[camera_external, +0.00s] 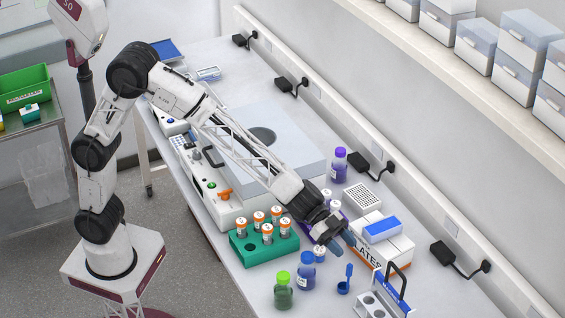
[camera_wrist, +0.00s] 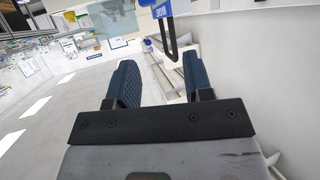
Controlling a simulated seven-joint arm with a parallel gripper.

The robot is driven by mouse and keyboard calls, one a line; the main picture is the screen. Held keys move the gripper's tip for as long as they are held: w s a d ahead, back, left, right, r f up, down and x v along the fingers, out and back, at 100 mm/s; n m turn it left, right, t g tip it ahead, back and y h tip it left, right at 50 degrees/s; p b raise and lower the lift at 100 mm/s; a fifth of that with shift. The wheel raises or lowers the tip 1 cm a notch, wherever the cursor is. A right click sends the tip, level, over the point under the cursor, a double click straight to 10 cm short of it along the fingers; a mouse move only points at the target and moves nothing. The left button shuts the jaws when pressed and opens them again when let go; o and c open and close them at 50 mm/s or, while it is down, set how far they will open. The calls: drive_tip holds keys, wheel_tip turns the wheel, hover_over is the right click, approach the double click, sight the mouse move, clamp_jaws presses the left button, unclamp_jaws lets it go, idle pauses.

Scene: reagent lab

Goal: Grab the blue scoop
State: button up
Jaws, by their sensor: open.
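The blue scoop (camera_external: 345,280) stands on the bench near the front, its handle up and its cup end down on the bench top. It is to the right of the blue-capped bottle. My gripper (camera_external: 343,246) is above and slightly left of the scoop, apart from it. In the wrist view my gripper (camera_wrist: 160,80) shows two dark blue fingers spread apart with nothing between them. I cannot make out the scoop in the wrist view.
A blue-capped bottle (camera_external: 306,271) and a green-capped bottle (camera_external: 283,291) stand left of the scoop. A rack with a dark handle (camera_external: 383,300) stands close on its right. A white box (camera_external: 396,246) and a green tube rack (camera_external: 262,249) are nearby.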

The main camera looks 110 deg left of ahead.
sight(347, 270)
drive_tip(key=shift+w+d+f+h, duration=0.35)
drive_tip(key=shift+w+f+h, duration=0.15)
drive_tip(key=shift+w+f, duration=0.3)
drive_tip(key=shift+s+f, duration=0.1)
drive_tip(key=shift+f, duration=0.05)
drive_tip(key=shift+f, duration=1.65)
drive_tip(key=shift+f, duration=0.1)
drive_tip(key=shift+f, duration=0.55)
wheel_tip(347, 270, down, 2)
drive_tip(key=shift+f, duration=0.1)
drive_tip(key=shift+x, duration=0.85)
drive_tip(key=shift+w+d+f, duration=0.3)
drive_tip(key=shift+w+d, duration=0.05)
drive_tip(key=shift+w, duration=0.15)
